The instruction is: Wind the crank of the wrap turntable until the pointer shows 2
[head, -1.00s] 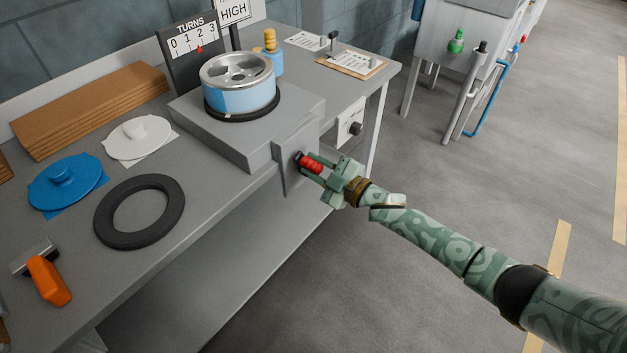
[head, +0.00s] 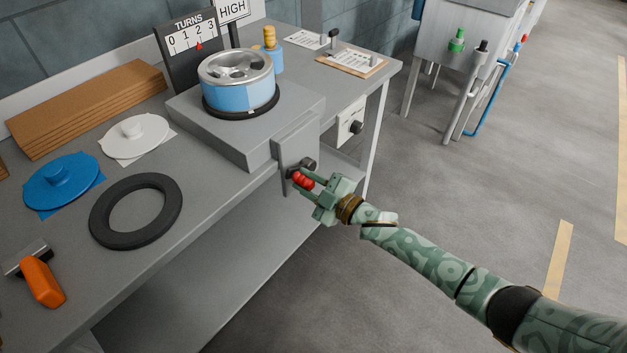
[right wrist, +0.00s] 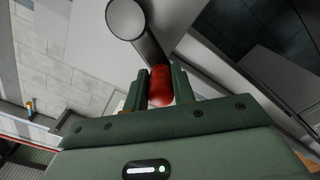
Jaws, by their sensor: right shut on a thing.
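The wrap turntable (head: 225,128) is a grey box on the bench, carrying a silver-and-blue wheel (head: 240,92) on a black ring. Its TURNS dial (head: 190,36) reads 0 to 3, and the red pointer (head: 199,46) stands at or just left of 2. The crank (head: 308,164) is on the box's front side, with its red handle (head: 302,180) below and left of the hub. My right gripper (head: 304,184) is shut on the red handle. In the right wrist view the handle (right wrist: 161,87) sits between the fingers, and the crank arm (right wrist: 146,35) runs up from it. My left gripper is out of view.
On the bench lie a black ring (head: 98,222), a blue lidded disc (head: 60,180), a white disc (head: 133,138), brown boards (head: 90,100) and an orange-handled tool (head: 42,282). A bench leg (head: 376,140) stands right of the crank.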

